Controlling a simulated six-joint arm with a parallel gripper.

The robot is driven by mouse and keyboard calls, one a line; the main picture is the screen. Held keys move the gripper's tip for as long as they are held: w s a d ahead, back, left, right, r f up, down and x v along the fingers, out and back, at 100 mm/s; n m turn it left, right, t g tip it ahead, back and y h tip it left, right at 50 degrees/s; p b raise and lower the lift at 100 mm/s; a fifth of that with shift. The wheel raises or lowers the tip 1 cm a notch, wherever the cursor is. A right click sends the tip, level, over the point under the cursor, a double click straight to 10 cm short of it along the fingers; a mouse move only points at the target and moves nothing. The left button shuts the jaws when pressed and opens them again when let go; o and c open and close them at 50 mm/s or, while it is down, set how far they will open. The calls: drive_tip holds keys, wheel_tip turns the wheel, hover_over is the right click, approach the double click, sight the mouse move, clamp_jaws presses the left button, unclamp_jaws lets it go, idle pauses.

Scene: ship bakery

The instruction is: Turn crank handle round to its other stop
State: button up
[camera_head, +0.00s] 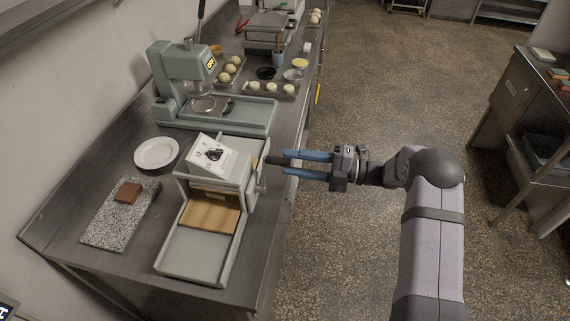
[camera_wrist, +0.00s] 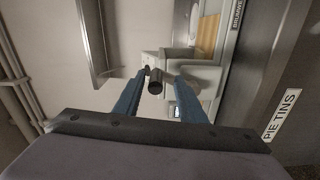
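The crank handle (camera_head: 274,160) is a short dark grip on the right side of a pale grey-green machine (camera_head: 187,257) with a white dial box. The grip also shows in the wrist view (camera_wrist: 155,84), end-on, with its pale crank arm partly hidden behind it. My gripper (camera_head: 286,161) comes in from the right with its two blue fingers apart. In the wrist view the fingers (camera_wrist: 158,88) stand on either side of the grip, which appears closer to the left finger. I see no clear contact.
A stand mixer-like machine (camera_head: 175,70) stands behind on the bench. Trays of dough balls (camera_head: 268,93) lie further back. A white plate (camera_head: 157,153) and a speckled slab (camera_head: 105,232) with a brown block are at left. The floor right of the bench is clear around my arm.

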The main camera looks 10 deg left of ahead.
drive_tip(key=shift+d+f+b, duration=0.1)
drive_tip(key=shift+d+b, duration=0.5)
drive_tip(key=shift+d, duration=1.4)
drive_tip(key=shift+c, duration=0.2)
drive_tip(key=c, duration=0.6)
drive_tip(key=shift+t, duration=0.6)
drive_tip(key=d+r, duration=0.1)
drive_tip(key=w+d+r, duration=0.2)
drive_tip(key=r, duration=0.1)
drive_tip(key=shift+d, duration=0.25)
clamp_jaws()
drive_tip(key=s+d+r+m+t, duration=0.2)
drive_tip(key=s+d+r+m, duration=0.1)
drive_tip(key=s+r, duration=0.15)
drive_tip(key=s+a+f+t+h, duration=0.1)
drive_tip(key=s+f, duration=0.4)
drive_tip(key=s, duration=0.3)
drive_tip(key=shift+a+f+m, duration=0.25)
drive_tip(key=shift+a+m, duration=0.1)
drive_tip(key=shift+m, duration=0.05)
